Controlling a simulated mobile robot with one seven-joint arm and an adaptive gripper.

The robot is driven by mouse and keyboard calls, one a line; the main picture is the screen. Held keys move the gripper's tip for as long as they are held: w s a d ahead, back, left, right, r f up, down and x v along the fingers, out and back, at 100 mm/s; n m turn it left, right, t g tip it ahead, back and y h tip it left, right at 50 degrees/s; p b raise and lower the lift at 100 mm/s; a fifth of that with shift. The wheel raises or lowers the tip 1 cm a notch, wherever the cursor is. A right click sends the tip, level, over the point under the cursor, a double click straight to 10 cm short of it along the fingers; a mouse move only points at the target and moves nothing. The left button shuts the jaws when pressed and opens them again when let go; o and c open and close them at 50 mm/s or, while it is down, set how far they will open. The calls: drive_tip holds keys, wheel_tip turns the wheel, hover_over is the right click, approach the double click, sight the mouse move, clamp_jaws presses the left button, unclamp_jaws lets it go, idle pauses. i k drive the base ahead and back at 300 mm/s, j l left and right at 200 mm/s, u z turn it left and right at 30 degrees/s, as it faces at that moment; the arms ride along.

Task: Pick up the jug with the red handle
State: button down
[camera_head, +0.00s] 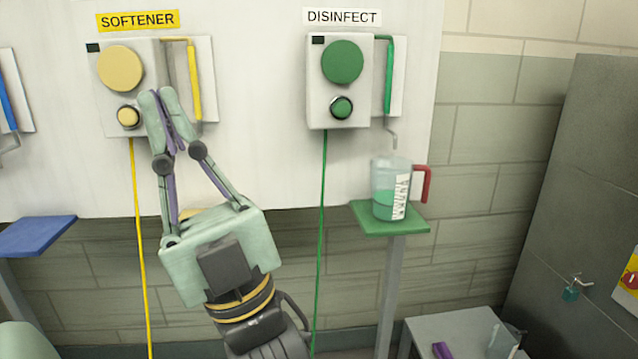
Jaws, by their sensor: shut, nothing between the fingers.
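The jug with the red handle (390,189) is clear and partly filled with green liquid. It has a white label strip on its side, and the red handle (424,184) points right. It stands upright on a green shelf (378,228) under the DISINFECT dispenser (341,88) and its spout. My gripper (160,95) is up and to the left, in front of the SOFTENER dispenser (120,85), near its yellow button. Its fingers are shut and empty, well apart from the jug. Whether the fingertips touch the dispenser I cannot tell.
A blue shelf (30,236) is at the left. A yellow tube (142,240) and a green tube (321,230) hang from the dispensers. A low grey table (425,330) at the bottom right bears a purple item and a clear container. A grey panel (590,190) stands at right.

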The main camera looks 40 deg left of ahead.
sight(392, 177)
drive_tip(key=u, duration=0.8)
drive_tip(key=i+j+z, duration=0.25)
drive_tip(key=i+j, duration=0.4)
drive_tip(key=z, duration=1.4)
